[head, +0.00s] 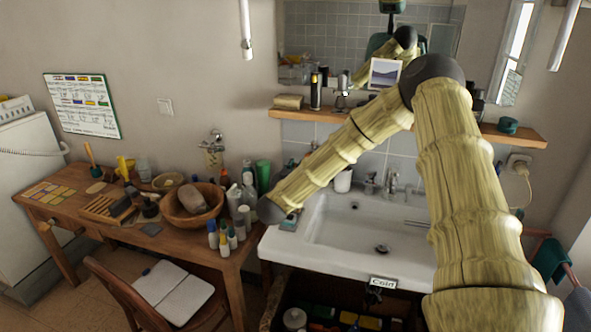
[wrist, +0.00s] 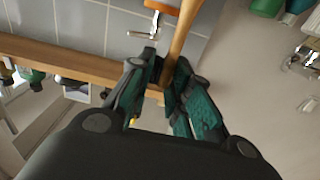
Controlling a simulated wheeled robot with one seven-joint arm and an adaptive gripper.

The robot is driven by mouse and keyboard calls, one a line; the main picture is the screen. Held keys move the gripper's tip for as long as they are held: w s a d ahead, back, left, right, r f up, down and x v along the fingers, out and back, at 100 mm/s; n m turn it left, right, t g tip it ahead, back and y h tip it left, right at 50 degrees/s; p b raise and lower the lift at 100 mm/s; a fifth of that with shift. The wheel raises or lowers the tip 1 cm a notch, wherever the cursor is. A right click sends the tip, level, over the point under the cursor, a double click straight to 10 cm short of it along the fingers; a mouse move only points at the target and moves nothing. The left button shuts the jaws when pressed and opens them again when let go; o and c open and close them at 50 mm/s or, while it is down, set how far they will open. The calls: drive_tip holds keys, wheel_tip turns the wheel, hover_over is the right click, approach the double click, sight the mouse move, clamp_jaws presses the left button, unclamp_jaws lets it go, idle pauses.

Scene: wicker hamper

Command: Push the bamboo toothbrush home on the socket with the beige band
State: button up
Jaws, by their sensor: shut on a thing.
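In the wrist view my gripper (wrist: 164,82) has its two dark, teal-padded fingers closed around a tan wooden handle, which I take for the bamboo toothbrush (wrist: 183,32). The handle runs from between the fingers to the top edge of the picture, where its far end is cut off. In the head view my arm reaches down to the left corner of the sink. Its dark wrist end hides most of the gripper, and I cannot make out the toothbrush there. I cannot pick out the socket with the beige band in either view.
The white sink (head: 330,262) lies beside my wrist. Left of it a wooden bench (head: 60,213) carries a brown bowl (head: 178,219) and several bottles. A wooden shelf (head: 530,137) runs below the mirror. A chair (head: 118,290) stands in front of the bench.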

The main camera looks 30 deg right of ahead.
drive_tip(key=shift+f, duration=0.45)
drive_tip(key=o, duration=1.4)
drive_tip(key=shift+v, duration=2.6)
drive_tip(key=v, duration=1.2)
drive_tip(key=shift+d, duration=0.1)
